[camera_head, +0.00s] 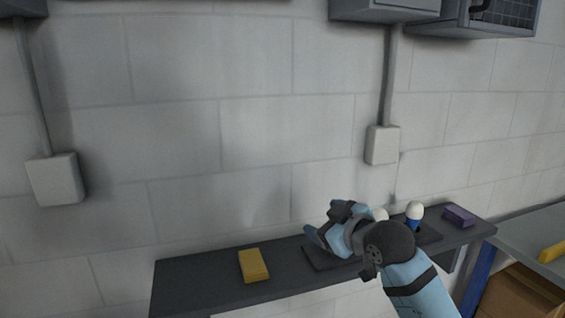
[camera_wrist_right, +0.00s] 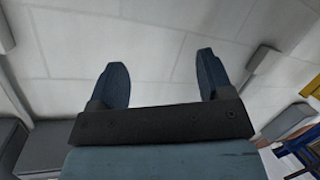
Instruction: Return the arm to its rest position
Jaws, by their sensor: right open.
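My right arm comes in from the lower right in the head view. Its gripper (camera_head: 325,232) is over the dark shelf (camera_head: 205,278), in front of a dark tray. In the right wrist view the two blue fingers of the right gripper (camera_wrist_right: 161,82) stand wide apart with nothing between them, facing the white block wall (camera_wrist_right: 150,35). Two white-topped rollers are on the shelf: one (camera_head: 414,210) with a blue lower part shows clearly, and the other (camera_head: 380,214) is mostly hidden behind my arm. My left gripper is not in view.
A yellow block (camera_head: 254,265) lies on the shelf left of my arm, and a purple block (camera_head: 459,215) lies at its right end. A grey table (camera_head: 535,240) with a cardboard box (camera_head: 520,295) below it stands at the right. Wall boxes (camera_head: 382,145) hang above the shelf.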

